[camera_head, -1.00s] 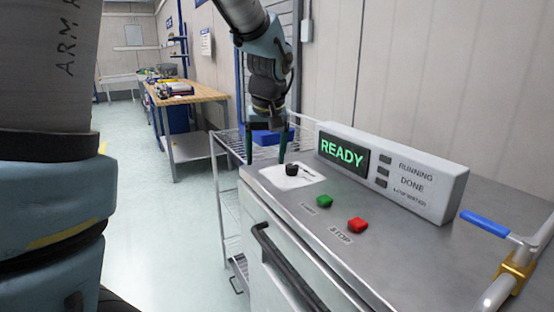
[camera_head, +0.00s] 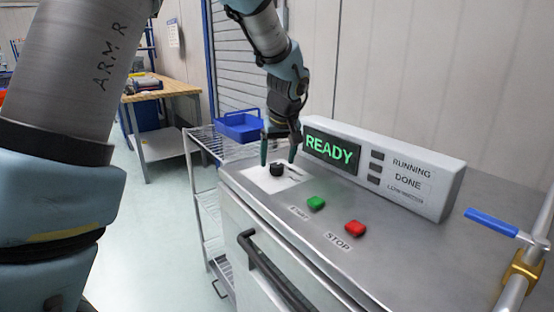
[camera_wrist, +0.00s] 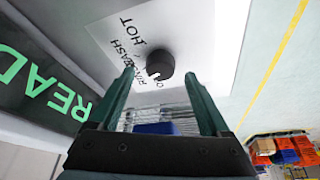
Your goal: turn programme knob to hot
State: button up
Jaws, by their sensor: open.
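The programme knob (camera_head: 276,170) is a small black round knob on a white label plate (camera_head: 256,183) at the left end of the machine's steel top. In the wrist view the knob (camera_wrist: 160,64) sits just beyond and between the fingertips, with the words HOT and a partly hidden WASH beside it. My gripper (camera_head: 278,160) points down over the knob, its two green fingers apart, one on each side in the picture. In the wrist view my gripper (camera_wrist: 160,72) is open and empty. I cannot tell whether a finger touches the knob.
The display box (camera_head: 400,170) reads READY behind the plate. A green start button (camera_head: 316,203) and red STOP button (camera_head: 355,228) lie to the right. A blue-handled valve (camera_head: 491,222) stands far right. A wire rack with a blue tray (camera_head: 238,127) is behind left.

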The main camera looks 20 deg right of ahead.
jog(key=shift+x, duration=0.9)
grip_shut()
